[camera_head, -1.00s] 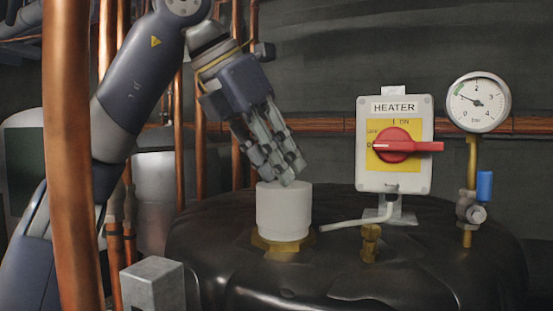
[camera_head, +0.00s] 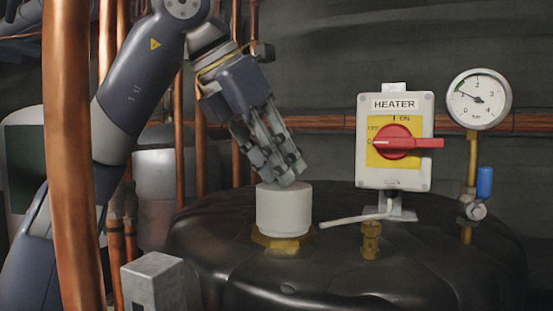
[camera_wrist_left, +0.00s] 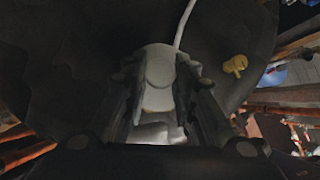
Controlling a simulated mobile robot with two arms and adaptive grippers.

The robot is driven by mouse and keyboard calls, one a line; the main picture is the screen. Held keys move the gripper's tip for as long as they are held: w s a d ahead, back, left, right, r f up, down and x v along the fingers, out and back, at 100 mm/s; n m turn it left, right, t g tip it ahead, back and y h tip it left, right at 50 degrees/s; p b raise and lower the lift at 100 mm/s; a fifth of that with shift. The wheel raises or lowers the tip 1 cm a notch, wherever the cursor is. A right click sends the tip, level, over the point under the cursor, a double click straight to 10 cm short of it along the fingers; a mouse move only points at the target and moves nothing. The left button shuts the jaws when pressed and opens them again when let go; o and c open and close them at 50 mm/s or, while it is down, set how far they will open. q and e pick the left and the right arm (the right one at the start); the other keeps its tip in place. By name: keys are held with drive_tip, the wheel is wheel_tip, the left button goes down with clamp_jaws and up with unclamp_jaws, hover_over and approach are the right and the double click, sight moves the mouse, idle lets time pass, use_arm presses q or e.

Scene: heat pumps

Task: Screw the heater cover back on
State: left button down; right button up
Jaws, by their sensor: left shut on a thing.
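The white heater cover (camera_head: 284,210) is a short cylinder standing upright on a brass hex fitting (camera_head: 281,242) on top of the black tank. My left gripper (camera_head: 287,177) comes down at a slant from the upper left, its fingertips at the cover's top. In the left wrist view the cover (camera_wrist_left: 159,68) lies between the two fingers, which are shut on it. In the head view the fingers hide part of the cover's top edge. I cannot tell whether its thread is engaged. My right gripper is not in view.
The heater switch box (camera_head: 395,142), with a red handle, stands right of the cover. A white cable (camera_head: 350,219) ends near the cover. A pressure gauge (camera_head: 479,99) is at the right. Vertical copper pipes (camera_head: 72,150) stand at the left. A grey box (camera_head: 153,284) is at front left.

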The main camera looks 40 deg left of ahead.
use_arm(q)
drive_tip(key=shift+f, duration=0.3)
idle(0.4)
drive_tip(key=shift+a+r+m+h+p, duration=0.1)
drive_tip(key=shift+r+m+h+p, duration=0.05)
drive_tip(key=shift+m+h+p, duration=0.3)
drive_tip(key=shift+w+a+m+g+h+p, duration=0.15)
drive_tip(key=shift+m+g+h+p, duration=0.4)
drive_tip(key=shift+m, duration=0.7)
drive_tip(key=shift+t, duration=0.25)
drive_tip(key=c, duration=1.2)
unclamp_jaws()
